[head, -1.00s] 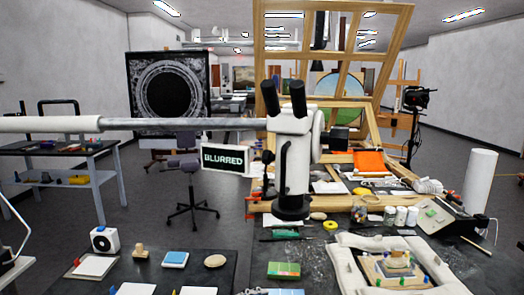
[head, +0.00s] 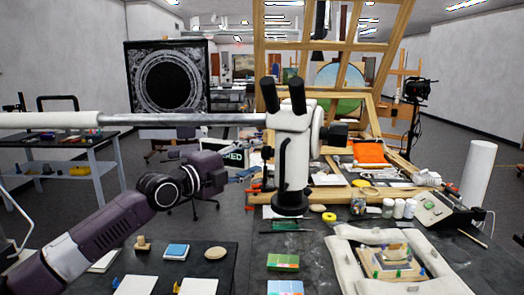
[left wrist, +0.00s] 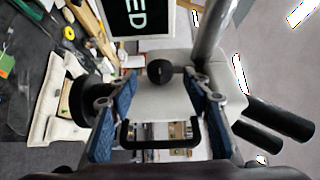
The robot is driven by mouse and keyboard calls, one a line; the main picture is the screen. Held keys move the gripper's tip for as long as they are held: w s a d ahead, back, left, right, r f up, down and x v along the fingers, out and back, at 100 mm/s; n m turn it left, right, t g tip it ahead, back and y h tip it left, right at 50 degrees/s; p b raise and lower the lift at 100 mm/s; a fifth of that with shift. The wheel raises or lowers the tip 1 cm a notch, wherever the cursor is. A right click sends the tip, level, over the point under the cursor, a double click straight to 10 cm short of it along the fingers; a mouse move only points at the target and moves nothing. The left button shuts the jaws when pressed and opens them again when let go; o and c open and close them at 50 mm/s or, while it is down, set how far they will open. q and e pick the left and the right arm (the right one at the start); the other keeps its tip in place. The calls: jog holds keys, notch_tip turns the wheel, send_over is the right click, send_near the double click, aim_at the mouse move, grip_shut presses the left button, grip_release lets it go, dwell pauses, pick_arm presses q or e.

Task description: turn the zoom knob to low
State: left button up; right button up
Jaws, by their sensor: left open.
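My left gripper (head: 250,176) is open, at the left side of the microscope head. Its blue-padded fingers (left wrist: 148,82) are spread on either side of the knob, with gaps visible. My right gripper is not in view.
A long boom (head: 190,120) runs left from the microscope. A white padded frame (head: 345,262) with a small fragment (head: 395,257) lies on the table at right. Jars (head: 400,208) and a wooden easel (head: 375,105) stand behind. Several small blocks lie in front.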

aim_at(263, 149)
pick_arm(q)
jog(key=p+x, duration=0.1)
jog(key=x, duration=0.3)
jog(key=c, duration=1.1)
jog(key=shift+d+r+p, duration=0.1)
jog(key=shift+r+p, duration=0.1)
jog(key=shift+p, duration=0.35)
jog(key=g+y+p, duration=0.1)
jog(key=g+p, duration=0.1)
jog(key=p, duration=0.2)
jog(key=r+n+g+y+p, duration=0.1)
jog(key=p, duration=0.3)
jog(key=shift+n+g+y, duration=0.3)
jog(key=shift+g, duration=0.1)
jog(key=shift+f+g+y+p, duration=0.15)
jog(key=shift+g+y+p, duration=0.15)
jog(key=shift+g+p, duration=0.15)
jog(key=shift+f+n+g+p, duration=0.1)
jog(key=shift+n+g+p, duration=0.2)
jog(key=shift+g+p, duration=0.05)
jog(key=shift+f, duration=0.1)
